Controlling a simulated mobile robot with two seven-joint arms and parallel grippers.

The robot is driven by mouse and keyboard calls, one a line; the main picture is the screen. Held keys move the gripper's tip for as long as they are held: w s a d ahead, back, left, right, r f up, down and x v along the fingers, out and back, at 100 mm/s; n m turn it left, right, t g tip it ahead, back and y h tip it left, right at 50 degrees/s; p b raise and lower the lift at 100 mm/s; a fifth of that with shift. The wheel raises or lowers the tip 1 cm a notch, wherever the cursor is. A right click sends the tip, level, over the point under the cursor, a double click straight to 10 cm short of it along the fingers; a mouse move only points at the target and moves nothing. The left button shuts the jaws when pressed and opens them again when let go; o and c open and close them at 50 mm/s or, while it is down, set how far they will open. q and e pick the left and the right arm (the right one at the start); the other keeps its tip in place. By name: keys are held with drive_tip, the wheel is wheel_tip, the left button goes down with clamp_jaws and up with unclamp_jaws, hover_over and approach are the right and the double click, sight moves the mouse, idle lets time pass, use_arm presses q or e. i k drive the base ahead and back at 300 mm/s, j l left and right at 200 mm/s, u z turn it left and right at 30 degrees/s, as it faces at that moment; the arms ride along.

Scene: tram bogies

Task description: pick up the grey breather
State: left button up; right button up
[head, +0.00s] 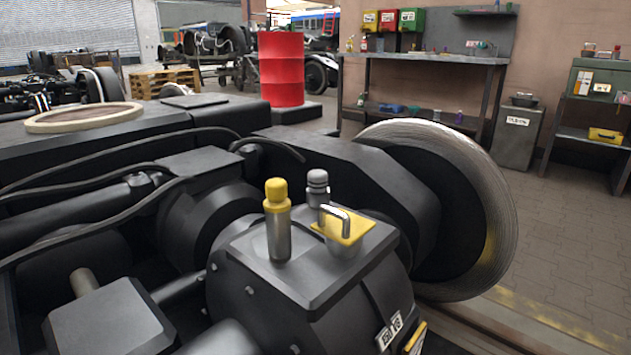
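The grey breather (317,187) is a small ribbed cap that stands upright on the flat top of the black gearbox housing (275,268). Its lower part is partly hidden behind a yellow plate with a metal handle (347,228). A metal cylinder with a yellow top (277,219) stands upright on the same housing, left of the breather and apart from it. Neither of my grippers shows in the head view.
A large steel wheel (490,200) stands right behind the housing. Black cables (95,150) run across the left. A red barrel (281,70) stands behind the bogie, and a workbench (430,60) is at the back wall. The paved floor at the right is clear.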

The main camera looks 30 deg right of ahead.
sight(317, 179)
drive_tip(key=z, duration=0.75)
